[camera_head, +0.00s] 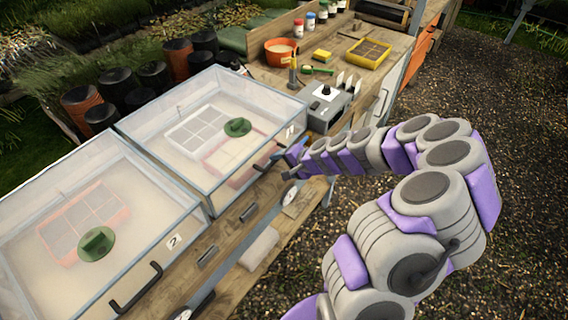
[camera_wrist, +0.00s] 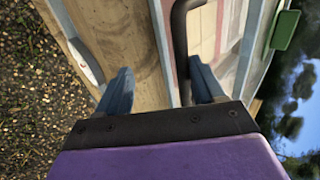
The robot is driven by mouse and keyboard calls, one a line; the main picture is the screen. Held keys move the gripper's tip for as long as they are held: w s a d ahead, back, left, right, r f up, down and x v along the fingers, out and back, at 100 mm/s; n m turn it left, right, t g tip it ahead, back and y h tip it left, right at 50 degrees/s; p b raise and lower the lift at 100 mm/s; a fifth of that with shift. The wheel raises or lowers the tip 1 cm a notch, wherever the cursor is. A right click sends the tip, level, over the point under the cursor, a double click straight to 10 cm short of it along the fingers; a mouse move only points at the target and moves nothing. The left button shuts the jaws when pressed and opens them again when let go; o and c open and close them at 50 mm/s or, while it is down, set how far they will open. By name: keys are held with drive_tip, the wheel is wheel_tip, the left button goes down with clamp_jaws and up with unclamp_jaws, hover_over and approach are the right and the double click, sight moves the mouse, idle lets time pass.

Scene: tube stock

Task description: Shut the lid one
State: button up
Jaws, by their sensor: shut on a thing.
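Lid one (camera_head: 188,108) is a clear, hazy panel in a pale frame on the farther box, marked with a 1 at its right corner. It has a green round vent (camera_head: 237,127). Its slant makes it hard to tell whether it is fully down. Its dark bar handle (camera_wrist: 180,45) runs between my fingers in the wrist view. My gripper (camera_head: 290,156) is at the front edge of this box, shut on the handle. The blue-grey fingers (camera_wrist: 162,90) stand on either side of the bar.
A second lidded box (camera_head: 75,225), marked 2, stands nearer with its own dark handle (camera_head: 136,290). A grey control box (camera_head: 328,103) with a knob sits just beyond lid one. Dark pots (camera_head: 100,115) stand behind. Gravel ground (camera_head: 460,120) lies to the right.

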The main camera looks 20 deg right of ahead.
drive_tip(key=shift+w, duration=0.1)
drive_tip(key=shift+c, duration=0.3)
drive_tip(key=shift+r, duration=0.1)
drive_tip(key=shift+d+r, duration=0.15)
drive_tip(key=p+v, duration=0.3)
drive_tip(key=v, duration=1.4)
drive_tip(key=shift+p, duration=0.4)
